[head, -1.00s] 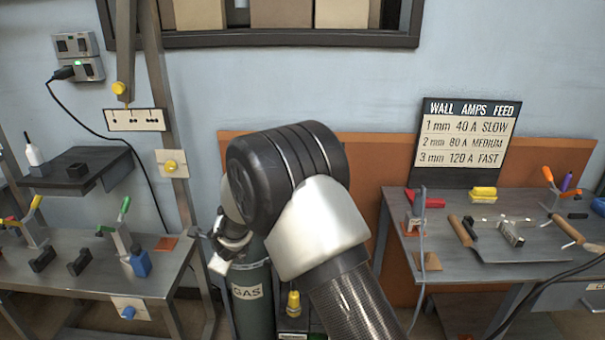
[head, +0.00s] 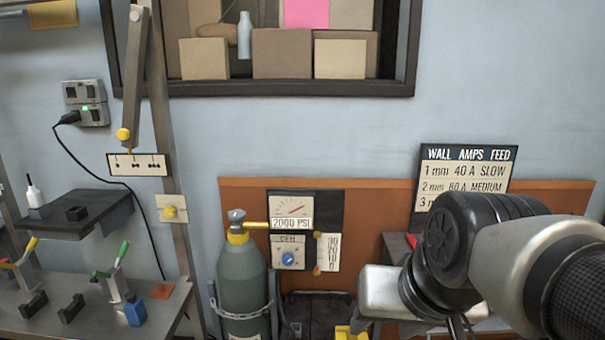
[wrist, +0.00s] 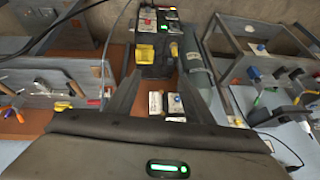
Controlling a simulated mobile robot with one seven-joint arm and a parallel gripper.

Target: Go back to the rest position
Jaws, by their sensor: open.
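My gripper (wrist: 163,82) shows in the wrist view as two dark fingers spread apart, with nothing between them. Its dark body with a green light fills the bottom of that view. In the head view my arm reaches in from the lower right, in front of the right bench. I cannot make out the fingers in the head view.
A grey-green gas cylinder (head: 241,285) stands between the benches, beside a pressure gauge panel (head: 292,211). The left bench (head: 75,320) holds clamps and small blocks. A settings board (head: 462,172) stands behind my arm.

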